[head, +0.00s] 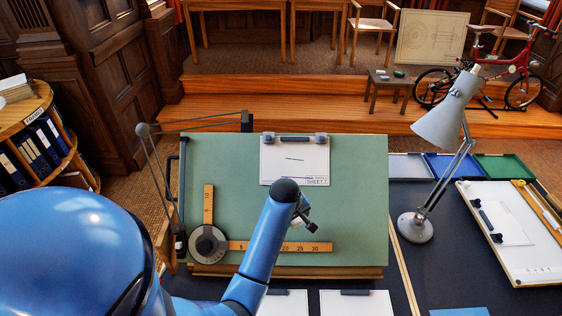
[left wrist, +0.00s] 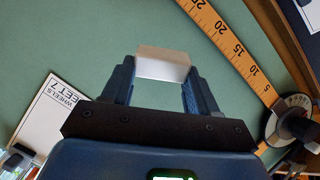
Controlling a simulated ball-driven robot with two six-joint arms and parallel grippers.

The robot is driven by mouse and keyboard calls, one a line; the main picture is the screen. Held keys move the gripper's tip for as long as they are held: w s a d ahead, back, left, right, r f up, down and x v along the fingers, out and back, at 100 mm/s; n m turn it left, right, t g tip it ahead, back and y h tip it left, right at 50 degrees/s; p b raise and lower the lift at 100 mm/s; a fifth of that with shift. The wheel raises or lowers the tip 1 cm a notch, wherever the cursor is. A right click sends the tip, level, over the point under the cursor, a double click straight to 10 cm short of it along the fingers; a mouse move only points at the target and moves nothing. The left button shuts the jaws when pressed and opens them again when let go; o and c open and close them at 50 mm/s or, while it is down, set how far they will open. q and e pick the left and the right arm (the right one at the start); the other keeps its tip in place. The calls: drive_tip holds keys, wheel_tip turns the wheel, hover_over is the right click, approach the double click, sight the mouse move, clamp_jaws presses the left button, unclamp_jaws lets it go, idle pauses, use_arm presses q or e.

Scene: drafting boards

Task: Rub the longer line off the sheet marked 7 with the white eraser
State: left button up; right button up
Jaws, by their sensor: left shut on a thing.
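The sheet marked 7 (head: 272,158) is clipped near the top of the green drafting board (head: 225,165) in the head view. A short green line (head: 296,158) is near its middle; a longer bluish line (head: 290,178) runs near its lower edge. My left gripper (head: 307,224) is over the board below the sheet, partly hidden by its own arm. In the left wrist view it is shut on the white eraser (left wrist: 163,64), which sits between the fingertips. A corner of the sheet (left wrist: 45,125) shows at left there. My right gripper is not in view.
An orange L-shaped ruler with a round head (head: 208,244) lies on the board's lower left. A grey lamp (head: 415,226) stands right of the board, near coloured trays (head: 452,166) and a whiteboard (head: 520,262).

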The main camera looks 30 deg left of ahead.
sight(278, 175)
use_arm(q)
drive_tip(key=w+a+r+n+t+y+p, duration=0.25)
drive_tip(key=a+r+n+y+p, duration=0.2)
drive_tip(key=a+r, duration=0.55)
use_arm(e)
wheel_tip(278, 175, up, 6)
use_arm(q)
drive_tip(key=shift+w+a+f+t+h+b, duration=0.1)
drive_tip(key=shift+w+f+b, duration=0.35)
drive_tip(key=shift+b, duration=0.5)
drive_tip(key=shift+w+a+f+t+h+b, duration=0.15)
drive_tip(key=shift+w+f+b, duration=0.1)
drive_tip(key=shift+w+b, duration=0.55)
drive_tip(key=shift+w+a+f+h+b, duration=0.1)
drive_tip(key=shift+w+f+b, duration=0.3)
drive_tip(key=shift+b, duration=0.7)
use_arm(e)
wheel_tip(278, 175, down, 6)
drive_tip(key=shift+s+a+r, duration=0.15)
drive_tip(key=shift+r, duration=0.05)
use_arm(q)
drive_tip(key=shift+a, duration=0.1)
drive_tip(key=shift+b+x, duration=0.8)
drive_tip(key=shift+x, duration=0.2)
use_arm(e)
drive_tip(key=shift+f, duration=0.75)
